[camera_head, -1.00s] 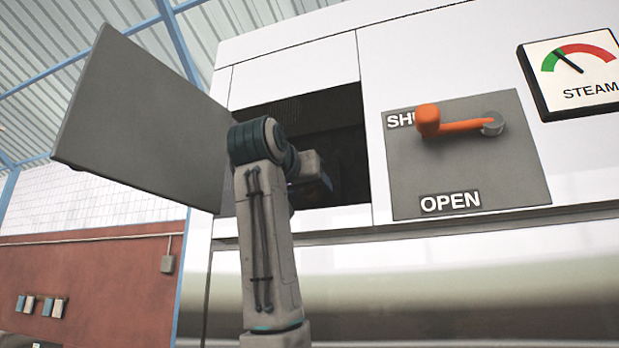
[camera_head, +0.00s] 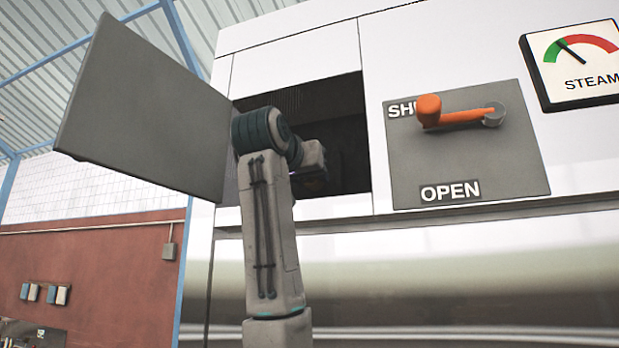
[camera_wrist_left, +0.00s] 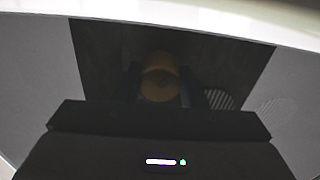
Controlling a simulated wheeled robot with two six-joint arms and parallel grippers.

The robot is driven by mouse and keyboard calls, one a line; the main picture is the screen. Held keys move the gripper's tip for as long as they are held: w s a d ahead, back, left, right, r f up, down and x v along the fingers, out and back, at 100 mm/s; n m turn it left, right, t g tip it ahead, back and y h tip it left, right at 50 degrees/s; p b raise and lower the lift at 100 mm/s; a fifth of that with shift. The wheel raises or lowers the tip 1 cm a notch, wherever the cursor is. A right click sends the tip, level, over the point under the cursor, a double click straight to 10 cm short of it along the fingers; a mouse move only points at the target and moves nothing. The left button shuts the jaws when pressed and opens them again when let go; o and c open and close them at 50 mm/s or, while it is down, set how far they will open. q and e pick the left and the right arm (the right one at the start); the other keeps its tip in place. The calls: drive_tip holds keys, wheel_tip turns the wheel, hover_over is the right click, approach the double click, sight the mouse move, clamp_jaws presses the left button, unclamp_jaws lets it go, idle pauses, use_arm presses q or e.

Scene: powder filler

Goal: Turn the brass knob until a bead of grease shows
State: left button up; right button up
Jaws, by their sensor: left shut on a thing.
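The brass knob (camera_wrist_left: 158,84) shows dim and round inside a dark recess in the left wrist view. My left gripper (camera_wrist_left: 160,92) has one dark finger on each side of it and is shut on it. In the head view, my left arm reaches into the dark opening (camera_head: 345,130) in the white machine. The wrist hides the knob and fingertips there. The recess is too dark to make out any grease. My right gripper is in neither view.
A grey door (camera_head: 140,110) stands open left of the opening. To the right, a grey plate (camera_head: 430,165) carries an orange lever (camera_head: 455,117) pointing left near a partly covered "SH" label, above "OPEN". A STEAM gauge (camera_head: 575,65) is at the upper right.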

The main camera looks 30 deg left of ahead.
use_arm(q)
drive_tip(key=m+b, duration=0.2)
drive_tip(key=m, duration=0.2)
drive_tip(key=m+b, duration=0.2)
drive_tip(key=m, duration=0.2)
drive_tip(key=m+b, duration=0.1)
drive_tip(key=m, duration=0.2)
drive_tip(key=shift+m+b, duration=0.3)
drive_tip(key=shift+m, duration=0.9)
drive_tip(key=o, duration=0.8)
drive_tip(key=shift+o, duration=0.9)
